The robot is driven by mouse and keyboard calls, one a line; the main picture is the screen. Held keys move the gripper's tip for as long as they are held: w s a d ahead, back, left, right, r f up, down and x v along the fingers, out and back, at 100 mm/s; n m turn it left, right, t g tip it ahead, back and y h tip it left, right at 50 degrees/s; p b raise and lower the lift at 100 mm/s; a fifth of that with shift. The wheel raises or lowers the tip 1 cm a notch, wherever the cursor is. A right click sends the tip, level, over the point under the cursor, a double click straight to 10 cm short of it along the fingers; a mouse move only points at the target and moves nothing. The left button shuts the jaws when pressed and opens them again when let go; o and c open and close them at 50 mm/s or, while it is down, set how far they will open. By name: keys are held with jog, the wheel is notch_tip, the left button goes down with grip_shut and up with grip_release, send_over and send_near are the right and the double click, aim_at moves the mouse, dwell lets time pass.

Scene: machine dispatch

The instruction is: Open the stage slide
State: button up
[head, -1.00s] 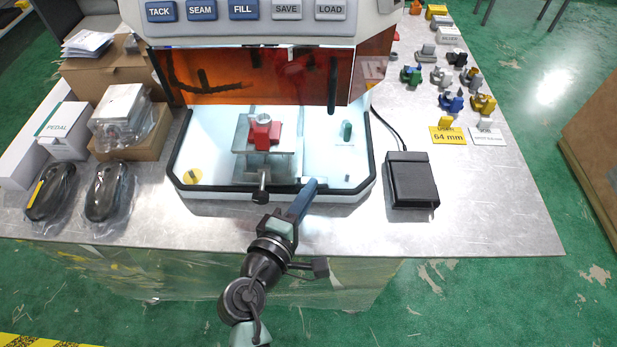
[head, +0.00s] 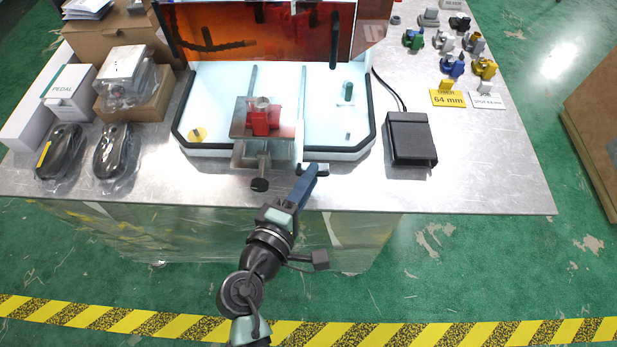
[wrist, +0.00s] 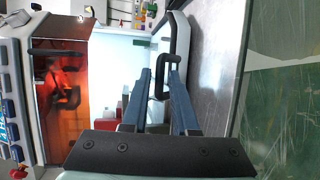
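The stage slide is a grey metal plate (head: 239,122) carrying a red fixture (head: 264,121), on rails inside the machine's white bed. It is pulled partly out toward me, and its black knob (head: 260,185) hangs past the bed's front rim. My gripper (head: 311,172) is at the front of the bed, right of the knob. The exact finger contact is hard to see.
The orange-shielded machine (head: 260,35) stands behind the bed. A black pedal-like box (head: 410,138) lies to the right, wrapped black items (head: 115,152) to the left. Coloured parts and a yellow 64 mm sign (head: 447,98) are at back right. The floor before the table is clear.

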jog(key=shift+o, duration=1)
jog(key=v, duration=1.3)
jog(key=shift+b, duration=0.45)
